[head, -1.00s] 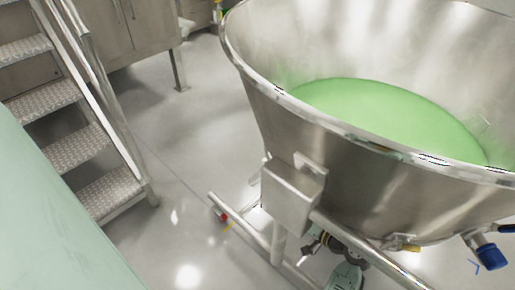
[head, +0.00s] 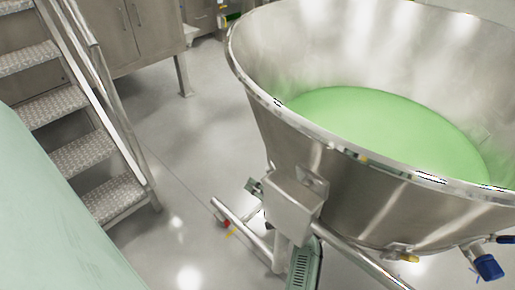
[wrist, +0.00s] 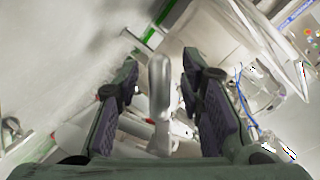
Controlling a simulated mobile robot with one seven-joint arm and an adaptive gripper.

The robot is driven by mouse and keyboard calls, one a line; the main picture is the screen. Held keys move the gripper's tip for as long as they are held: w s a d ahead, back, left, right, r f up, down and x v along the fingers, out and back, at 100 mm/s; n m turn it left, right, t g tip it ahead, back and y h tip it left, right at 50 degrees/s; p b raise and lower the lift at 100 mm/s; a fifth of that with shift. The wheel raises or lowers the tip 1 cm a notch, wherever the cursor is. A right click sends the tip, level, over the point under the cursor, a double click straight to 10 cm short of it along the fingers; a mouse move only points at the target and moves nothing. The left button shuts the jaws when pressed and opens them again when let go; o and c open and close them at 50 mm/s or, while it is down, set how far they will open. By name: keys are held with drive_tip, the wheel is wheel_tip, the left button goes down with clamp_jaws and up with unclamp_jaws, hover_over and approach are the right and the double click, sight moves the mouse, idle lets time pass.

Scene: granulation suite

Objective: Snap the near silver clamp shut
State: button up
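A silver lever with a rounded end (wrist: 159,90), which looks like the clamp's handle, stands upright in the middle of the wrist view. My gripper (wrist: 161,72) is open, with one dark padded finger on each side of the lever. A gap shows between the lever and each finger, so neither seems to touch it. I cannot tell from this view whether the clamp is open or closed. In the head view the clamp cannot be made out. My gripper is mostly hidden there behind the steel bracket (head: 292,205) on the vessel's side.
A large steel vessel (head: 290,135) holding green material (head: 385,125) fills the right. Its tubular frame (head: 240,230) stands below. Metal steps (head: 80,155) stand left. The floor (head: 185,185) between is clear.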

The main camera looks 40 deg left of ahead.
clamp_jaws()
idle(0.4)
idle(0.4)
